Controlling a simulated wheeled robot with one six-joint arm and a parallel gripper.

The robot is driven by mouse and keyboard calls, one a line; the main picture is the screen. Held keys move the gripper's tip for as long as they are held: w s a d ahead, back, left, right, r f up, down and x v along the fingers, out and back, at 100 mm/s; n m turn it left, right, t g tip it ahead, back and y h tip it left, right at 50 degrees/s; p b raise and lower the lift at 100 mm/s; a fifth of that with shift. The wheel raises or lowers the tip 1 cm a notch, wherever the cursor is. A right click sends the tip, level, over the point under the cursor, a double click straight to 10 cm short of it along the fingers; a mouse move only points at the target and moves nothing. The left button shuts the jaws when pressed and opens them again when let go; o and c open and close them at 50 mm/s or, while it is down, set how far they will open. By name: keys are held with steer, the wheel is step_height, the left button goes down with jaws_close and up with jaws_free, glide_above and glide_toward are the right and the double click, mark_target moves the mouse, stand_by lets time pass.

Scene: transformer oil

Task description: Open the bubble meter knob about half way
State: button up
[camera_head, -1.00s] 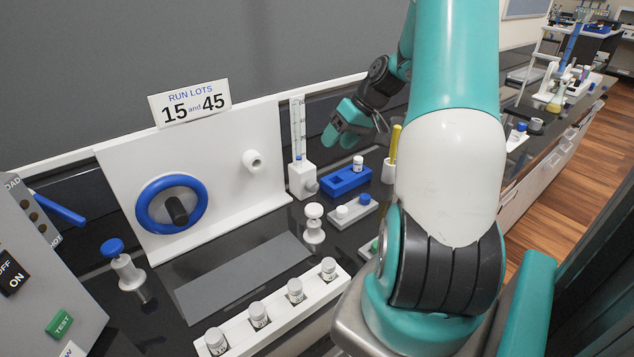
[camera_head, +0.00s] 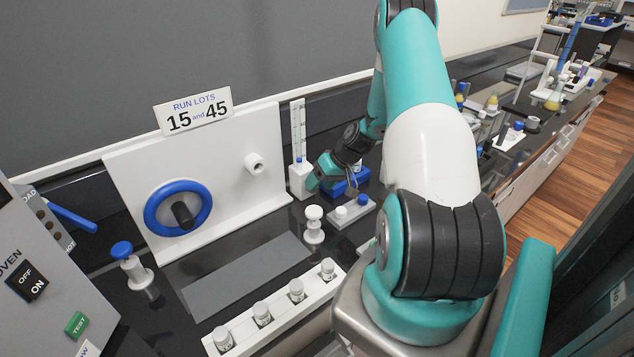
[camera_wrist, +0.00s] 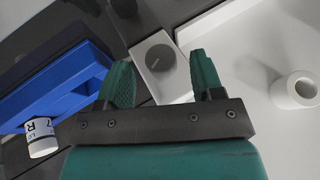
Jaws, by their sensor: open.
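The bubble meter (camera_head: 299,150) is a white block with a tall graduated tube, standing upright right of the white panel in the head view. Its round grey knob (camera_wrist: 160,57) shows in the wrist view on the face of the white block, with a mark line across it. My gripper (camera_wrist: 163,78) is open, its two teal fingers apart, with the knob ahead of and between the fingertips. No contact with the knob is visible. In the head view my gripper (camera_head: 318,180) is beside the meter's base and hides the knob.
A blue rack (camera_wrist: 55,95) with a labelled white-capped vial (camera_wrist: 41,138) lies close beside my left finger. A white panel with a blue handwheel (camera_head: 178,207) and a white peg (camera_wrist: 295,90) is on the other side. A white stopper-like piece (camera_head: 314,222) stands in front.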

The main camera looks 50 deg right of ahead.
steer(key=shift+x, duration=1.05)
steer(key=c, duration=0.9)
steer(key=shift+c, duration=0.2)
